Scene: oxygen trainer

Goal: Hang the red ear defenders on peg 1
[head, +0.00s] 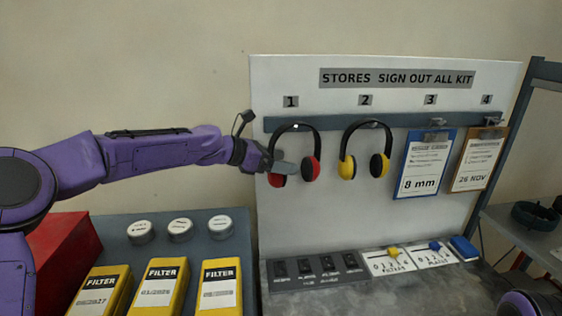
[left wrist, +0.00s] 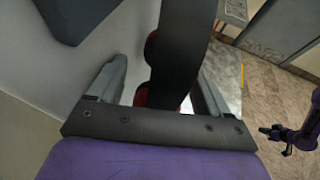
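The red ear defenders (head: 310,168), with a black band and red-and-black cups, hang at peg 1 (head: 295,126) under the label 1. The band top is at the peg tip. My left gripper (head: 284,168) reaches in from the left at the left cup. In the left wrist view the black band (left wrist: 178,50) and a bit of red cup lie between the two spread fingers of the left gripper (left wrist: 158,95), with a gap on the left finger's side. My right gripper (left wrist: 274,140) shows small at the right edge of that view, fingers apart, away from the board.
Yellow ear defenders (head: 364,150) hang at peg 2, close on the right. A blue clipboard (head: 424,164) and a brown one (head: 478,160) hang farther right. Yellow filter boxes (head: 160,288) and round tins stand on the lower left bench. Switches and sliders line the ledge below.

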